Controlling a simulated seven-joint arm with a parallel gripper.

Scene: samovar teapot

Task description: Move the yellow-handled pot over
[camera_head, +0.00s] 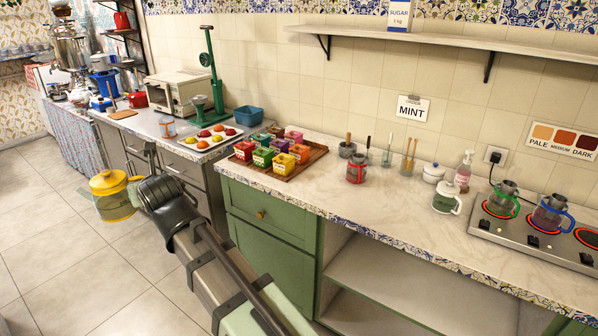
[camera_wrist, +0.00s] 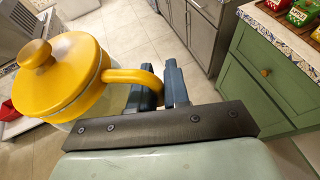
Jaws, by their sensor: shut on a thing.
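The yellow-handled pot (camera_head: 115,204) has a glass body and a yellow lid with a knob. In the head view it hangs in the air over the tiled floor, left of the green cabinet. My gripper (camera_wrist: 162,85) is shut on its yellow handle (camera_wrist: 135,77), which shows between the dark fingers in the wrist view. The pot (camera_wrist: 62,78) looks roughly upright there, and its lower body is partly hidden. In the head view my dark wrist partly covers the fingers.
A stove (camera_head: 478,222) at the right bears a green-handled pot (camera_head: 502,202) and a blue-handled pot (camera_head: 550,214). A white-handled pot (camera_head: 445,203) and red-handled pot (camera_head: 355,173) stand on the counter (camera_head: 400,205). A wooden tray (camera_head: 318,151) holds several colored boxes. The counter's front middle is clear.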

